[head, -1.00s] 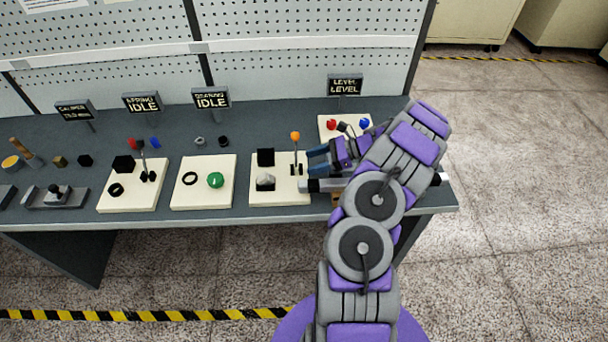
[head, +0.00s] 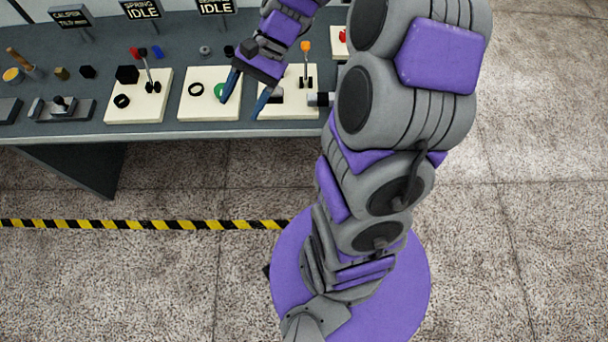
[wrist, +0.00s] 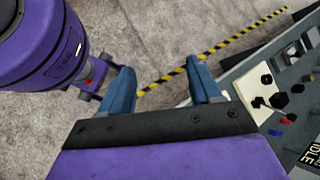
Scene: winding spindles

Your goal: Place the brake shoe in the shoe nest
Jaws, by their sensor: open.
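My gripper (head: 241,108) is open and empty, with blue fingers spread apart. In the head view it hangs over the gap between the middle and right white plates, partly hiding the green button (head: 219,90). In the wrist view its fingers (wrist: 161,68) point toward the floor and the bench's front edge. I cannot tell for certain which part is the brake shoe or the shoe nest. Under the caliper sign (head: 70,15), a grey fixture with a black knob (head: 62,109) sits on the bench. A small black block (head: 87,72) and a small brass block (head: 61,73) lie behind it.
The left white plate (head: 150,115) carries a black block, a black ring and a lever. The right white plate (head: 290,112) has an orange-tipped lever (head: 305,58). A brush stands by a yellow disc (head: 12,76). A striped line (head: 140,224) crosses the open floor in front.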

